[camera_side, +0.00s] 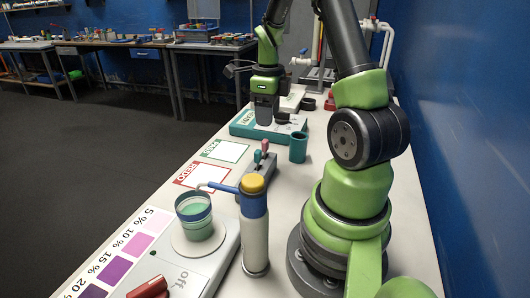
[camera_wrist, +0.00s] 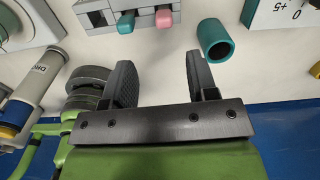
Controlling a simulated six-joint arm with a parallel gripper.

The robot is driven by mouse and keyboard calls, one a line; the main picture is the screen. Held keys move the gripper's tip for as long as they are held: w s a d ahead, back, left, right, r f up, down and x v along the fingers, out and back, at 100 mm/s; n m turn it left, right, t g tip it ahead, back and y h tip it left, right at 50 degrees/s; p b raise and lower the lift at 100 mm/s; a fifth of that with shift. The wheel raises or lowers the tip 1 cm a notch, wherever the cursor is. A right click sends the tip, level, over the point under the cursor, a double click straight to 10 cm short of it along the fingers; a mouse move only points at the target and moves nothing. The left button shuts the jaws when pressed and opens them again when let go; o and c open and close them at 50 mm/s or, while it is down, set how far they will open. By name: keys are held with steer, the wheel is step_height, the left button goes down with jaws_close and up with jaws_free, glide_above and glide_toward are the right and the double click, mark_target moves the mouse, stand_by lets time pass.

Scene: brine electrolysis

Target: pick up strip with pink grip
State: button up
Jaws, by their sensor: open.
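The strip with the pink grip (camera_side: 265,146) stands in a small grey rack (camera_side: 258,171) on the bench; its pink grip also shows at the top middle of the wrist view (camera_wrist: 163,18). A strip with a teal grip (camera_wrist: 126,21) stands beside it in the same rack (camera_wrist: 97,15). The strips below their grips are mostly hidden. My gripper (camera_side: 264,120) is above the bench, farther back than the rack in the side view. In the wrist view its two fingers (camera_wrist: 163,78) are spread with nothing between them, and the pink grip lies beyond the fingertips.
An empty-looking teal cup (camera_side: 298,148) stands right of the rack. A teal-edged device (camera_side: 258,128) lies behind. PASS (camera_side: 224,150) and REDO (camera_side: 202,177) cards lie left.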

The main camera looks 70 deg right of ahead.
mark_target(265, 140)
steer(key=shift+m, duration=0.3)
steer(key=f, duration=0.4)
steer(key=shift+s+d+f, duration=0.15)
steer(key=shift+d+f, duration=0.05)
steer(key=shift+f, duration=0.15)
steer(key=shift+w+d+f, duration=0.1)
steer(key=shift+w+f, duration=0.1)
steer(key=shift+f, duration=0.75)
steer(key=shift+w+f, duration=0.2)
steer(key=shift+f, duration=0.8)
steer(key=shift+w+d+f, duration=0.1)
steer(key=shift+w+f, duration=0.1)
steer(key=shift+f, duration=0.75)
jaws_close()
